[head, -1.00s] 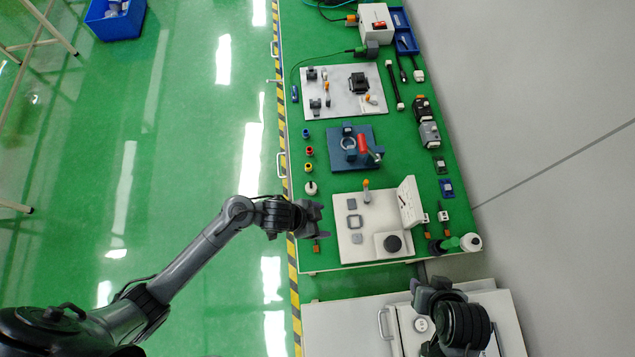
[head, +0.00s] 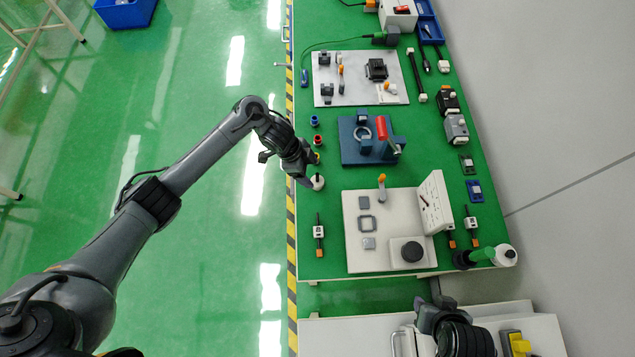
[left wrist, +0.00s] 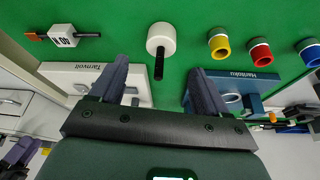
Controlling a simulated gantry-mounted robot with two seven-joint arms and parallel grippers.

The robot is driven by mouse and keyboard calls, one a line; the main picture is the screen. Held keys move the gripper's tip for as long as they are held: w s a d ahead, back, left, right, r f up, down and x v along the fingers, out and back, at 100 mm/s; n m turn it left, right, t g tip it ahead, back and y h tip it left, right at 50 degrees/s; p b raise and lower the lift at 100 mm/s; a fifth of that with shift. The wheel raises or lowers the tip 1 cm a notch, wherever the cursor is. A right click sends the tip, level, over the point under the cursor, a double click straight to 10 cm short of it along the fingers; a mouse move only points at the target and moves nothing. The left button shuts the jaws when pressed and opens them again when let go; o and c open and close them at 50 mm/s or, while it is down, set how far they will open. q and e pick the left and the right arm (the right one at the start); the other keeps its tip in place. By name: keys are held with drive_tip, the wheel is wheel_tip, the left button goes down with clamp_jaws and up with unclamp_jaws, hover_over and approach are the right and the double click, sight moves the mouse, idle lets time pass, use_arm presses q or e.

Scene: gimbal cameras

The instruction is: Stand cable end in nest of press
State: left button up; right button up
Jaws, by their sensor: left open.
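My left gripper (head: 299,172) is open and empty at the table's left edge, beside a white round piece with a black pin (head: 318,182). In the left wrist view this piece (left wrist: 161,40) lies beyond and between the spread fingertips (left wrist: 160,72), apart from them. I cannot tell whether it is the cable end. A white block with a black stem and orange tip (head: 319,232) lies nearer the front; it also shows in the left wrist view (left wrist: 62,36). The blue press-like fixture (head: 350,152) has a ring and red handle. My right gripper (head: 440,312) is partly hidden by its arm; its jaws are unclear.
A white fixture plate (head: 385,200) with an upright panel stands at the front. Blue, red and yellow rings (left wrist: 219,44) stand in a row beside the round piece. A grey plate (head: 335,95) with clamps lies farther back.

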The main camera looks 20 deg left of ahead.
sight(317, 181)
use_arm(q)
drive_tip(key=shift+b+x, duration=0.6)
drive_tip(key=shift+x, duration=2.75)
drive_tip(key=c, duration=1.2)
